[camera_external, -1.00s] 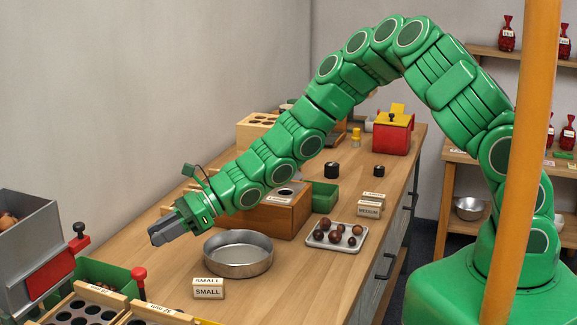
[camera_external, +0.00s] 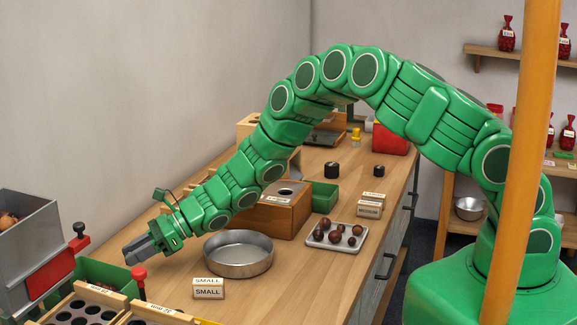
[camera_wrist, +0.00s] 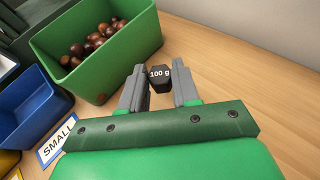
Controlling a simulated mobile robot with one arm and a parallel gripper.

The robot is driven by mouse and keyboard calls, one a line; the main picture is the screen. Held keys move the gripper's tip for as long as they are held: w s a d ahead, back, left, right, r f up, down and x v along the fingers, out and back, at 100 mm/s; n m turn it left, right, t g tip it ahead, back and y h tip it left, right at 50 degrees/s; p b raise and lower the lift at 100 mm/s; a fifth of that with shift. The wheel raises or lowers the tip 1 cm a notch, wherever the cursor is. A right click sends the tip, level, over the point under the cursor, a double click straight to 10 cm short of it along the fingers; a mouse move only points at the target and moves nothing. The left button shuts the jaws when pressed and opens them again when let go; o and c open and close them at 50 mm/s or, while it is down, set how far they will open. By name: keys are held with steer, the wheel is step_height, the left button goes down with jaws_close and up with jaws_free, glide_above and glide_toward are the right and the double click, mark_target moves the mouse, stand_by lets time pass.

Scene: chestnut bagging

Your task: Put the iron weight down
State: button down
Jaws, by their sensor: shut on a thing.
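The iron weight (camera_wrist: 160,76) is a small black block marked "100 g". In the wrist view it sits between my fingertips, and my gripper (camera_wrist: 160,88) is shut on it. In the external view my gripper (camera_external: 136,250) is low over the left part of the bench, left of the round metal pan. The weight cannot be made out there, and I cannot tell whether it touches the wood.
A green bin (camera_wrist: 42,46) of chestnuts stands close left of my fingers in the wrist view; a blue bin (camera_wrist: 22,108) is beside it. The metal pan (camera_external: 238,266) and a SMALL card (camera_external: 208,289) are nearby. Bare wood (camera_wrist: 225,45) lies to the right.

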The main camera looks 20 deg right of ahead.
steer(key=shift+w+a+f, duration=0.25)
steer(key=shift+f, duration=1.65)
steer(key=c, duration=0.8)
jaws_free()
steer(key=shift+f, duration=0.1)
steer(key=shift+d+r, duration=0.15)
steer(key=shift+r, duration=0.05)
steer(key=shift+v, duration=5.85)
steer(key=shift+f, duration=0.1)
